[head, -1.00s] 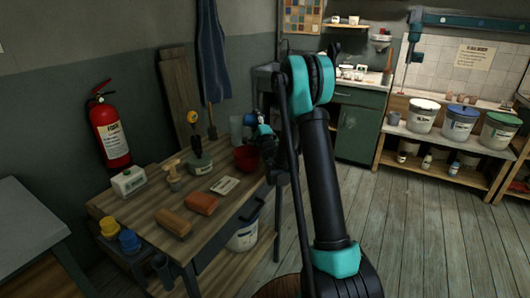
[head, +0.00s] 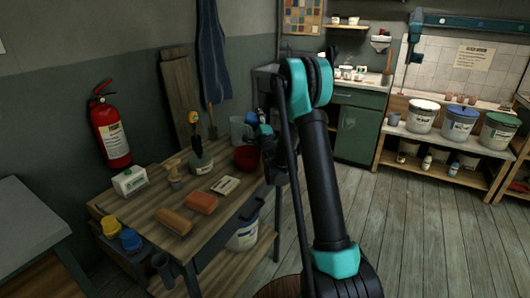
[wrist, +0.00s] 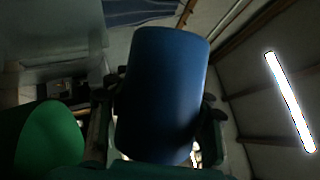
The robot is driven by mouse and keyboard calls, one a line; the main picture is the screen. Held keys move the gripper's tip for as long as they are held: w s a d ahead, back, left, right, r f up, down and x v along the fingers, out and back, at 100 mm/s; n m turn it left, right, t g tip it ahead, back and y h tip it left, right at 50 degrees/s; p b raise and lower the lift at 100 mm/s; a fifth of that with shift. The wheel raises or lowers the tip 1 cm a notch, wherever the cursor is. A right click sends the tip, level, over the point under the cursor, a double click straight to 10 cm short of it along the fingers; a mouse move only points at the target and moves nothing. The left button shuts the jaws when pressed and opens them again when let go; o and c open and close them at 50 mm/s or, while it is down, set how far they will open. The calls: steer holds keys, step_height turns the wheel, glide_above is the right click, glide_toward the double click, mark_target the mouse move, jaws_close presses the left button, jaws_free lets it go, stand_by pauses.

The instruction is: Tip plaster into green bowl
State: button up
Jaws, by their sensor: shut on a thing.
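My gripper (head: 264,132) is above the far right end of the wooden workbench, partly hidden behind my own arm. It is shut on a blue cup (wrist: 163,95), which fills the middle of the wrist view between the fingers. The cup also shows as a small blue patch in the head view (head: 252,118). Its contents are not visible. A bright green rounded thing (wrist: 50,137) is at the lower left of the wrist view; I cannot tell whether it is the green bowl. A dull green vessel (head: 201,164) stands on the bench left of my gripper.
A red bowl (head: 246,158) stands on the bench just below and left of my gripper. A grey jug (head: 238,130) is behind it. Brown blocks (head: 174,220) and a white box (head: 130,182) lie nearer. The floor to the right is clear.

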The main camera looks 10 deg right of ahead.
steer(key=shift+d+r+m+h, duration=0.3)
steer(key=shift+r+m, duration=0.35)
steer(key=shift+m, duration=0.35)
stand_by(1.8)
steer(key=shift+d+m+t+h, duration=0.25)
steer(key=shift+m+h, duration=0.15)
steer(key=shift+m, duration=0.25)
steer(key=shift+d+m+t+h, duration=0.25)
steer(key=shift+m+h, duration=0.15)
steer(key=shift+m, duration=0.25)
stand_by(0.9)
steer(key=shift+s+r+m, duration=0.1)
steer(key=shift+r+m, duration=0.2)
steer(key=shift+m, duration=0.1)
stand_by(0.4)
steer(key=shift+f+n, duration=0.15)
steer(key=shift+n, duration=0.15)
steer(key=n, duration=0.1)
steer(key=a+n+y, duration=0.1)
steer(key=shift+f+n+g, duration=0.1)
steer(key=shift+n+g, duration=0.2)
steer(key=f+n, duration=0.1)
steer(key=f+n+y, duration=0.1)
steer(key=shift+a+n+g+y, duration=0.3)
steer(key=shift+a+n, duration=0.25)
steer(key=shift+n, duration=0.15)
steer(key=shift+y, duration=0.4)
